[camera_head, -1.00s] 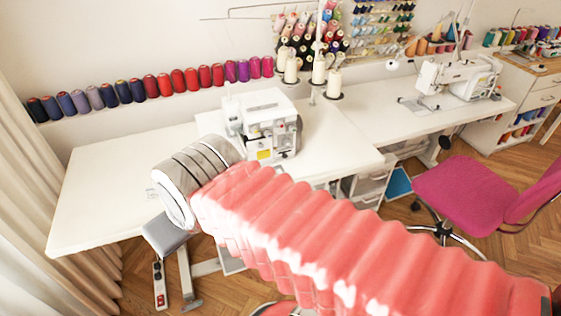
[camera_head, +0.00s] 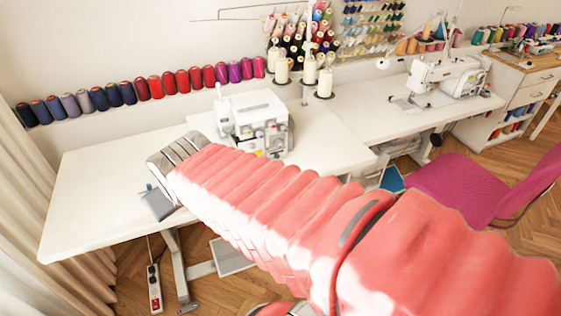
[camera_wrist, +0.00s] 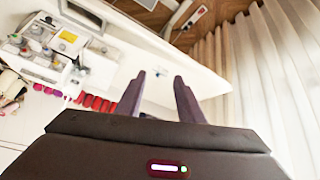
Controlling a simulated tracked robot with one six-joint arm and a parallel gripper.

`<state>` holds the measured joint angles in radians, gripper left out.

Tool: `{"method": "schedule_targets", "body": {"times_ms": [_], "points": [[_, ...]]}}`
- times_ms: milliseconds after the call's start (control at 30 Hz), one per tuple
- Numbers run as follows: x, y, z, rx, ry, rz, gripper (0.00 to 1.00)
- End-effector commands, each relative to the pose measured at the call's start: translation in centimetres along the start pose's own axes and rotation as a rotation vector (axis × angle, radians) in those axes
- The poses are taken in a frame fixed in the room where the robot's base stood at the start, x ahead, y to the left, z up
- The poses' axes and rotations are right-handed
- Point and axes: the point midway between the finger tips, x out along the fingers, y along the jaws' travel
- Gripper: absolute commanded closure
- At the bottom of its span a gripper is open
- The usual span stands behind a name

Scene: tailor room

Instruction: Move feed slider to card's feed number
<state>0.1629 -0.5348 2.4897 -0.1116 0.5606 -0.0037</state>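A white overlock sewing machine (camera_head: 252,122) stands on the white table in the head view. It also shows at the upper left of the wrist view (camera_wrist: 58,42). A feed slider and a card's number are too small to make out; a yellow patch (camera_wrist: 68,36) shows on the machine. My gripper (camera_wrist: 160,80) has its two dark fingers apart, with nothing between them, over the white table. In the head view my red-sleeved arm reaches across the picture, in front of and left of the machine. The gripper's fingers are hidden there.
The white table (camera_head: 90,200) is bare left of the machine. Thread spools (camera_head: 155,86) line the wall behind it. Thread cones (camera_head: 325,82) stand behind the machine. A magenta chair (camera_head: 450,185) is at the right; a beige curtain (camera_head: 40,200) hangs at the left.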

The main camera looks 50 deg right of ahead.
Motion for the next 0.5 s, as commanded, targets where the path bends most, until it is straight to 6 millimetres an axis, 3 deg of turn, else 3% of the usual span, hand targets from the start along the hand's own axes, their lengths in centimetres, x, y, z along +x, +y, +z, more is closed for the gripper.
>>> {"method": "schedule_targets", "body": {"times_ms": [200,500], "points": [[4.9,5.4,-2.2,0.014,0.070,0.092,0.65],[10.8,12.5,-3.3,0.013,0.170,0.179,0.65]]}}
